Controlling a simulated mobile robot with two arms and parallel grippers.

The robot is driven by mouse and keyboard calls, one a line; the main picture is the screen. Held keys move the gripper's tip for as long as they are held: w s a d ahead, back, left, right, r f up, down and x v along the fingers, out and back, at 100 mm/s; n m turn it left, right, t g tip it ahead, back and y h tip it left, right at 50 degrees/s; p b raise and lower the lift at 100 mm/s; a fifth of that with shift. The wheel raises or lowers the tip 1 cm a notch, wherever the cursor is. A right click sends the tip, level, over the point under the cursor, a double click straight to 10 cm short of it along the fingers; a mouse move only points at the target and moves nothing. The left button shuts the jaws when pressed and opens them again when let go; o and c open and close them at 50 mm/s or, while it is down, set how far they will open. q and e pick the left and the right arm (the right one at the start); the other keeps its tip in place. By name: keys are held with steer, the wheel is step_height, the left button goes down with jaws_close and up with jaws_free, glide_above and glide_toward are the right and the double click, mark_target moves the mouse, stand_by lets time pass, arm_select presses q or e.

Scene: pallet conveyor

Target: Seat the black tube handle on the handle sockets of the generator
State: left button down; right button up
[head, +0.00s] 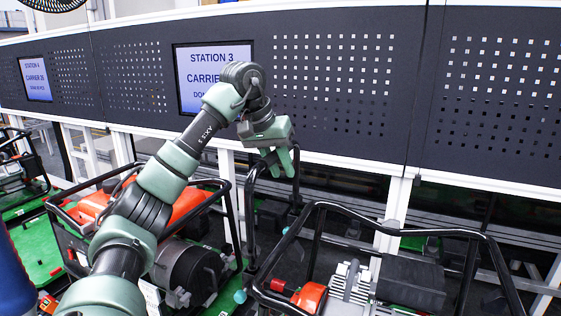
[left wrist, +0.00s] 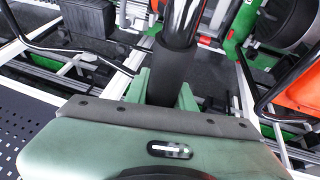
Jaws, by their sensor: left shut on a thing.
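My left gripper (head: 283,162) hangs at the end of its raised arm near the middle of the head view, in front of the dark perforated panel. Its green fingers are shut on the black tube handle (head: 250,200), whose dark bent tube hangs below them. In the left wrist view, the handle (left wrist: 165,75) runs between the two fingers (left wrist: 163,95) and away upward. A generator (head: 350,285) with a black tube frame stands at the lower right, apart from the gripper. I cannot make out the handle sockets clearly. My right gripper is not in view.
Another generator with an orange tank (head: 190,202) stands at the left, partly behind my left arm. A station screen (head: 213,78) is set in the perforated panel (head: 335,70). White posts (head: 393,215) stand below the panel. A blue rounded object (head: 12,285) is at the lower left edge.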

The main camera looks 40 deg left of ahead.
arm_select(q)
steer(key=shift+f+b, duration=0.7)
steer(key=shift+f, duration=1.3)
